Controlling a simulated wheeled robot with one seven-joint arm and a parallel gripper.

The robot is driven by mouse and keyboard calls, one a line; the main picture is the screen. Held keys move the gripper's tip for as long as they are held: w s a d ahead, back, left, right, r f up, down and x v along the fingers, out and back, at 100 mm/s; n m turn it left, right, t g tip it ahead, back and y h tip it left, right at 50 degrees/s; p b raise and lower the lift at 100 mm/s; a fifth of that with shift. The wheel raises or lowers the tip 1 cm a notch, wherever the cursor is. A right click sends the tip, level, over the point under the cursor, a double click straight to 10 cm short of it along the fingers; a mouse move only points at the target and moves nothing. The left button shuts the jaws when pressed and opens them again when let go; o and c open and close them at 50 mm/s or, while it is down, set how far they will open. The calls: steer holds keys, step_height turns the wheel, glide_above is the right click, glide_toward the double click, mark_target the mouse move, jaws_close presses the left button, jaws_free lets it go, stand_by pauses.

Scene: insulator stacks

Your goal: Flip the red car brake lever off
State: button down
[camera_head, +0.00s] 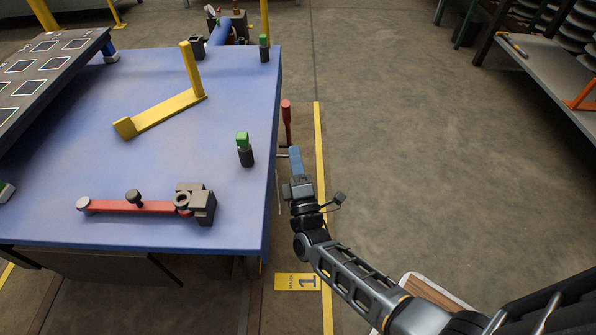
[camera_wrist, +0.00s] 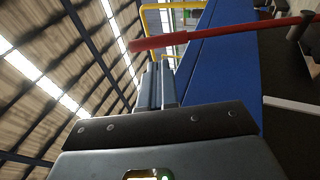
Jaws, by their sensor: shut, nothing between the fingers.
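The red lever (camera_head: 287,118) stands beside the right edge of the blue table, its red grip uppermost. In the wrist view the red lever (camera_wrist: 215,35) runs across the top, from its grip end at the left to the upper right edge. My gripper (camera_head: 295,153) is just below the lever in the head view, close to the table's side. In the wrist view my gripper's fingers (camera_wrist: 158,72) are together and empty, with their tips close to the lever's grip. I cannot tell whether they touch it.
The blue table (camera_head: 215,115) carries a yellow L-shaped bar (camera_head: 165,112), a red bar (camera_head: 135,207) with a dark clamp, and green-topped posts (camera_head: 244,150). A yellow floor line (camera_head: 322,180) runs right of my gripper. Open floor (camera_head: 400,130) lies further right, before a shelf (camera_head: 555,75).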

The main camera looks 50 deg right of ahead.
mark_target(288, 116)
steer(key=b+x, duration=0.1)
steer(key=x, duration=0.6)
steer(key=shift+w+d+r, duration=0.1)
steer(key=shift+w+d, duration=0.15)
steer(key=shift+r, duration=0.1)
steer(key=shift+w+d+r+p, duration=0.35)
steer(key=shift+r+p, duration=0.2)
steer(key=shift+p, duration=0.4)
steer(key=w+d+r+m+g+y+p, duration=0.1)
steer(key=w+d+g+y+p, duration=0.4)
steer(key=w+d+p, duration=0.7)
steer(key=d+r+g+p, duration=0.1)
steer(key=d+p, duration=0.1)
steer(key=d, duration=0.2)
steer(key=shift+w+d+r+m+g+y, duration=0.2)
steer(key=shift+w+m+g+y, duration=0.1)
steer(key=shift+m+g+y, duration=0.1)
